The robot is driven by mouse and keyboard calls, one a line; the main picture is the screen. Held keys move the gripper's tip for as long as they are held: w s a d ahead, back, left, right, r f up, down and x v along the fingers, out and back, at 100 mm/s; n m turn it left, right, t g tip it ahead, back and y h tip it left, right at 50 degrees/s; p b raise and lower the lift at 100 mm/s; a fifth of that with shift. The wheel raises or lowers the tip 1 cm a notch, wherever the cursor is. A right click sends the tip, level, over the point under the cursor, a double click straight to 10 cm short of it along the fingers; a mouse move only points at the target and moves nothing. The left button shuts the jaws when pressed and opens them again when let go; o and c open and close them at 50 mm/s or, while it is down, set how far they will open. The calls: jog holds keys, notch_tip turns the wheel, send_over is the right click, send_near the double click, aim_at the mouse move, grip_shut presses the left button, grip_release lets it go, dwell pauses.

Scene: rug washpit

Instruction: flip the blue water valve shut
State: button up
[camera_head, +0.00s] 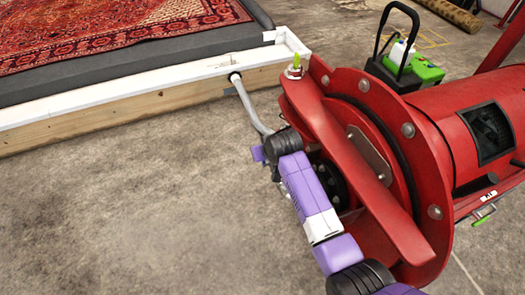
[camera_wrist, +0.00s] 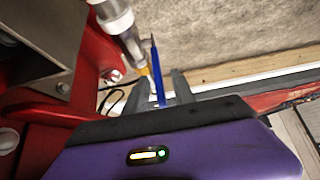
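The blue valve handle (camera_wrist: 157,72) shows in the wrist view as a thin blue lever beside a clear and metal fitting (camera_wrist: 122,28) with a yellow end. My gripper (camera_wrist: 161,82) is open, with one dark finger on each side of the lever. The lever stands between the fingers, with a gap visible at least on the right; I cannot tell if the left finger touches it. In the head view my purple arm reaches along the front of the red machine (camera_head: 440,120), and the blue handle and fingertips are hidden there.
A red flange and bar lie close to my arm. A grey hose (camera_head: 250,108) runs to the white-and-wood pit edge (camera_head: 130,107), with a patterned red rug (camera_head: 100,30) beyond. A green-and-black unit (camera_head: 408,62) stands behind. Concrete floor at left is clear.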

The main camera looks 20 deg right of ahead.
jog(key=v, duration=0.6)
jog(key=shift+s+r, duration=0.3)
jog(key=shift+w, duration=0.1)
jog(key=w+r+t, duration=0.1)
jog(key=r, duration=0.1)
jog(key=w+r+t, duration=0.1)
jog(key=r, duration=0.1)
jog(key=w+r+t, duration=0.1)
jog(key=r, duration=0.1)
jog(key=shift+w+r, duration=0.15)
jog(key=shift+w, duration=0.2)
jog(key=s+r+t, duration=0.1)
jog(key=s+r, duration=0.1)
jog(key=s, duration=1.4)
jog(key=s+r+t, duration=0.2)
jog(key=s+r, duration=0.1)
jog(key=s, duration=1.3)
jog(key=s+r+t, duration=0.1)
jog(key=s+r, duration=0.2)
jog(key=s, duration=1.3)
jog(key=shift+s+t, duration=0.3)
jog(key=shift+s, duration=0.1)
jog(key=shift+r, duration=0.1)
